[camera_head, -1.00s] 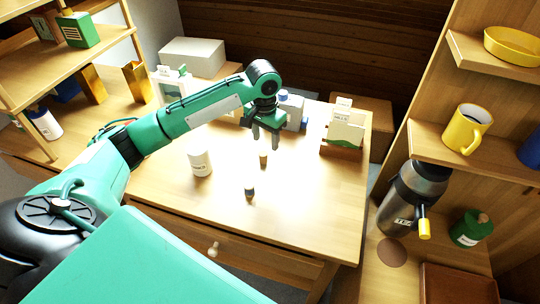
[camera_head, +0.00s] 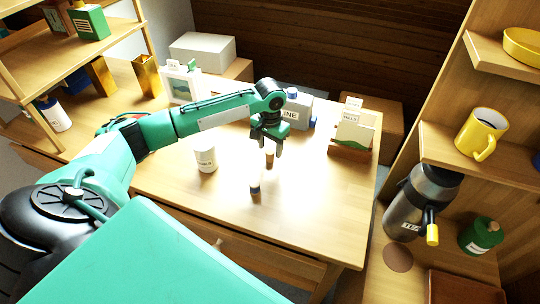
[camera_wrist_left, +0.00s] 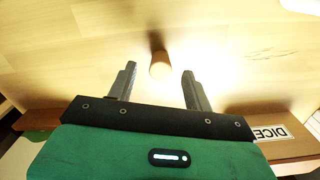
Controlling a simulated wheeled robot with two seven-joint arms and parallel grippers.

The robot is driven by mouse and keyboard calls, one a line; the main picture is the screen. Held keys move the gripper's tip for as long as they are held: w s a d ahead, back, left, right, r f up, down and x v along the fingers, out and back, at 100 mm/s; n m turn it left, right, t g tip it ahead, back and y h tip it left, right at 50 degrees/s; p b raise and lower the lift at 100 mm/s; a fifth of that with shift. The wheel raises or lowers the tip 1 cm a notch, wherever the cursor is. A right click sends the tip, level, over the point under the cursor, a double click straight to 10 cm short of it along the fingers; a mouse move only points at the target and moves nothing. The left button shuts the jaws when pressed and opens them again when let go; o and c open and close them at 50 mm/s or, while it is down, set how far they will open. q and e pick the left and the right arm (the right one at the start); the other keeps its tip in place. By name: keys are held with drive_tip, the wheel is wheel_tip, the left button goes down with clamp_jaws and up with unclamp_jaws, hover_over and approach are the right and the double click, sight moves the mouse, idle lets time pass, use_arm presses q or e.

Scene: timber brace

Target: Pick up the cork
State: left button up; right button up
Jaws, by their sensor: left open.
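The cork (camera_head: 269,160) is a small tan cylinder standing on the wooden table. In the left wrist view the cork (camera_wrist_left: 160,66) is just beyond and roughly midway between the two fingertips. My left gripper (camera_head: 267,150) hangs over it with fingers pointing down. It is open and empty, and its fingers (camera_wrist_left: 160,78) are spread on either side of the cork's line. I cannot tell the exact height between fingertips and cork. My right gripper is not in view.
A white mug (camera_head: 205,158) is to the left. A card holder (camera_head: 351,143) and a grey-blue box (camera_head: 297,112) stand behind. The table's front right is clear.

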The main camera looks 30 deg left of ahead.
sight(270, 151)
use_arm(q)
wheel_tip(270, 151, down, 4)
drive_tip(key=shift+w+r, duration=0.1)
drive_tip(key=shift+r, duration=0.1)
drive_tip(key=c, duration=1)
drive_tip(key=shift+c, duration=0.2)
drive_tip(key=shift+r, duration=0.2)
